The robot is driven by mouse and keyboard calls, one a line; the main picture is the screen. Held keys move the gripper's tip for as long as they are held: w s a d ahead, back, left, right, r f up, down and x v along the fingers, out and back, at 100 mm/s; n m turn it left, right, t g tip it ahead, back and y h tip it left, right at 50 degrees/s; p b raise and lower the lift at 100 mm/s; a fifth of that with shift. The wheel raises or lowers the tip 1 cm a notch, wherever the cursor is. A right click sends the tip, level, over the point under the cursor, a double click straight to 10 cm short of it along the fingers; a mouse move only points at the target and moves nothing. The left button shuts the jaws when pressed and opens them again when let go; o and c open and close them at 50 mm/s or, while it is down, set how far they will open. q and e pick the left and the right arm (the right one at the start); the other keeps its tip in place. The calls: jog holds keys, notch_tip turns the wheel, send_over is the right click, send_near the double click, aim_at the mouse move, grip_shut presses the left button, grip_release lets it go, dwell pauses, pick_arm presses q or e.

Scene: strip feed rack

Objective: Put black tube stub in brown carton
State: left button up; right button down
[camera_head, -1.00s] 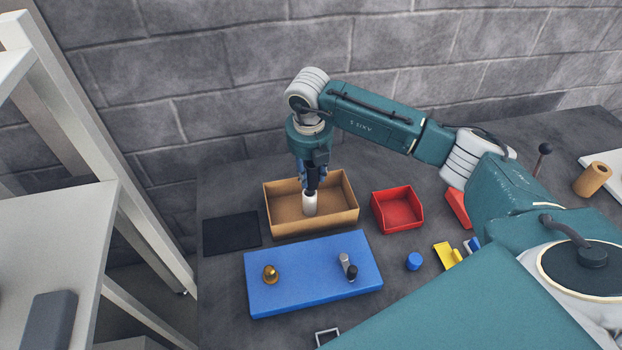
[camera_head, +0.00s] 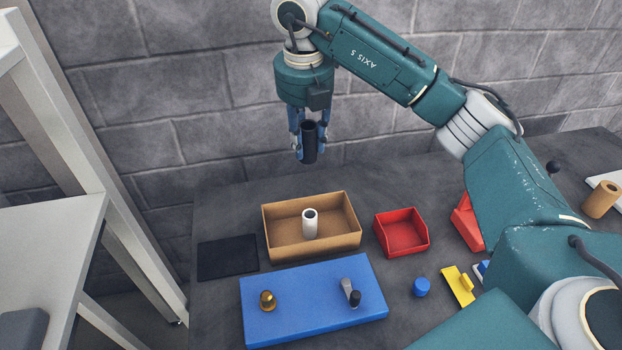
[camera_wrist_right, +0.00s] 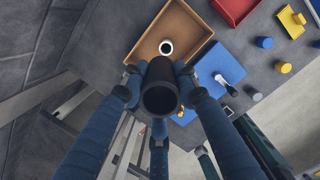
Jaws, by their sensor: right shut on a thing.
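My right gripper (camera_head: 310,157) is shut on a black tube stub (camera_head: 309,143) and holds it upright, high above and a little behind the brown carton (camera_head: 316,246). In the right wrist view the dark open end of the stub (camera_wrist_right: 160,98) shows between the fingers. The brown carton is open at the top and stands on the dark table. A white tube (camera_head: 310,225) stands upright inside it. The carton also shows in the right wrist view (camera_wrist_right: 203,43), beyond the stub. My left gripper is not in view.
A blue board (camera_head: 310,313) with a brass knob (camera_head: 267,300) and a small lever lies in front of the carton. A red bin (camera_head: 402,235) stands to its right, a black mat (camera_head: 227,259) to its left. Blue and yellow pieces lie farther right.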

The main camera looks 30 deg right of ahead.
pick_arm(q)
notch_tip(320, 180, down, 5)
jog(key=b, duration=0.4)
pick_arm(e)
jog(key=a+f, duration=0.6)
jog(key=f, duration=0.2)
jog(key=p, duration=0.4)
send_near(289, 236)
jog(key=s+r, duration=0.1)
jog(key=s, duration=0.2)
jog(key=shift+g, duration=0.3)
jog(key=f, duration=0.4)
jog(key=shift+w+a+f+p, duration=0.15)
jog(key=shift+a+f+p, duration=0.1)
jog(key=shift+f+p, duration=0.1)
jog(key=shift+f, duration=0.3)
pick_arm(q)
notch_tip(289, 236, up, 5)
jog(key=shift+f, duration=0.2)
pick_arm(e)
jog(key=shift+f, duration=0.15)
jog(key=c, duration=1.3)
grip_release()
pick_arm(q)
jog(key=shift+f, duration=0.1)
